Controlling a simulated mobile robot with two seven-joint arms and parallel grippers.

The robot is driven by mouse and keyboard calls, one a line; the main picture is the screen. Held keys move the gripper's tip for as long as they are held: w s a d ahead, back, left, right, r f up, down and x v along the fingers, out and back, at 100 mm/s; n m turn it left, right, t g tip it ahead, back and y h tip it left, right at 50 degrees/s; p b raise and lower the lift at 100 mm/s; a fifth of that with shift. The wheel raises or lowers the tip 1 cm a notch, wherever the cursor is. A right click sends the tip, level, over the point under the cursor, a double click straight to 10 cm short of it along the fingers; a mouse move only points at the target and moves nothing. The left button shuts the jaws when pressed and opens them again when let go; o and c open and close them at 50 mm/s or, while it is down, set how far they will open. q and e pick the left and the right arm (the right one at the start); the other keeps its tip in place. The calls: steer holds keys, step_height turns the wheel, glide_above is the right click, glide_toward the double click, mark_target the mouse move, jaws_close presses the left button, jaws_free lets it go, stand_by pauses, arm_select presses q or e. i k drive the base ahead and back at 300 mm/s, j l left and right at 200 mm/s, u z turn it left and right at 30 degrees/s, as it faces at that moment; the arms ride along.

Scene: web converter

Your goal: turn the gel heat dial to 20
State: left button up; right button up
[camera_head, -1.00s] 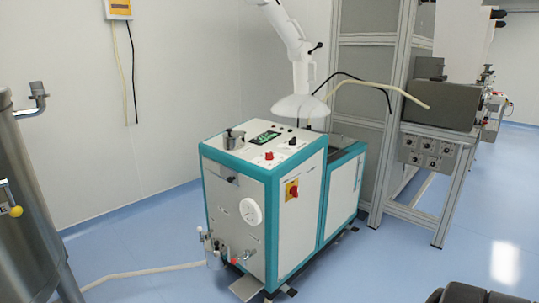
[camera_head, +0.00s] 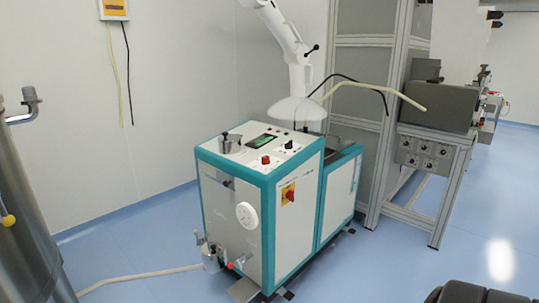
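A white and teal machine (camera_head: 219,205) stands on the floor in the middle of the view. A round white dial (camera_head: 246,215) sits on its front face; its markings are too small to read. Which control is the gel heat dial I cannot tell from the labels. Neither of my grippers is in view, and nothing touches the machine's controls.
A red and yellow switch (camera_head: 288,194) is on the machine's side. A white extraction hood (camera_head: 296,109) hangs above its top. A metal tank (camera_head: 25,220) stands at left, a metal frame (camera_head: 448,195) at right. A hose (camera_head: 140,276) crosses the floor.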

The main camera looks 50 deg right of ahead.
mark_target(265, 161)
steer(key=i+l+z, duration=0.15)
steer(key=l, duration=0.3)
steer(key=i+l+z, duration=0.15)
steer(key=l, duration=0.25)
steer(key=i+l+z, duration=0.15)
steer(key=i+l, duration=0.15)
steer(key=i+l+z, duration=0.15)
steer(key=l, duration=0.3)
steer(key=i, duration=0.1)
